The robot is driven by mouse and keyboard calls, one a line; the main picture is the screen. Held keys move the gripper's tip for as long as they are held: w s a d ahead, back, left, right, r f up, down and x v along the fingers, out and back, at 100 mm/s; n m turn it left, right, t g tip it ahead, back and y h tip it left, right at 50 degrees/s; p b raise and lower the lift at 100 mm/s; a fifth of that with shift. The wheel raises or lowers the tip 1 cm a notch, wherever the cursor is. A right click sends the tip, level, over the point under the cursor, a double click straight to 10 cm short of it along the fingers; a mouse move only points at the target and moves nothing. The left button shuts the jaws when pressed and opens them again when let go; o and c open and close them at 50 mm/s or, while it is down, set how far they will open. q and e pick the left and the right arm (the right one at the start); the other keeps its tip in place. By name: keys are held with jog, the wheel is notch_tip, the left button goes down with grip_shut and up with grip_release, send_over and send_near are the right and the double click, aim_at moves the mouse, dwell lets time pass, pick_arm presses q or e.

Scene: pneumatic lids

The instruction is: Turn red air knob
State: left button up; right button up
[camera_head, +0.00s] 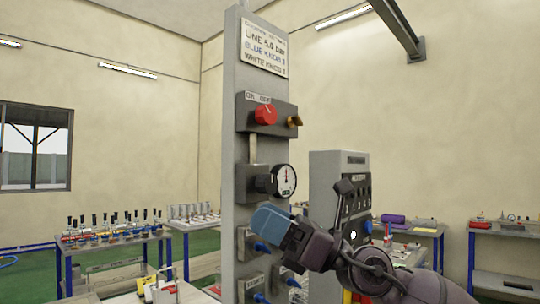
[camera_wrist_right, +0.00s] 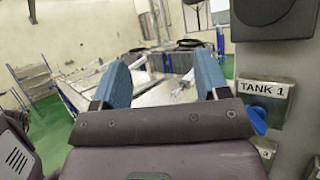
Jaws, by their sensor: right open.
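The red air knob (camera_head: 265,115) sits on a dark box high on the grey column (camera_head: 243,75), beside the "ON OFF" label (camera_head: 258,97). A small brass fitting (camera_head: 294,121) sticks out to its right. My right gripper (camera_head: 268,217) is below the knob and apart from it, just under the pressure gauge (camera_head: 284,180). In the right wrist view my right gripper (camera_wrist_right: 162,65) has its two blue fingers spread with nothing between them. The red knob is not visible there. My left gripper is not in view.
Blue knobs (camera_head: 261,246) sit on the lower column close to my right gripper; one (camera_wrist_right: 256,119) shows beside the "TANK 1" label (camera_wrist_right: 266,89). A grey control cabinet (camera_head: 326,180) stands right of the column. A bench with bottles (camera_head: 110,236) is at left.

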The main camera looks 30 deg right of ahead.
notch_tip(320, 180, up, 5)
jog(key=n+g+h, duration=0.2)
jog(key=n+h, duration=0.1)
jog(key=n, duration=0.3)
jog(key=n+t+h, duration=0.1)
jog(key=t+h, duration=0.5)
jog(key=h, duration=0.5)
send_near(271, 115)
jog(key=p+x, duration=0.3)
jog(key=x, duration=0.6)
jog(key=shift+r, duration=0.15)
jog(key=shift+w+a+p, duration=0.15)
jog(key=shift+w+p, duration=0.1)
jog(key=shift+p, duration=0.1)
jog(key=shift+w+a, duration=0.1)
jog(key=shift+w, duration=0.15)
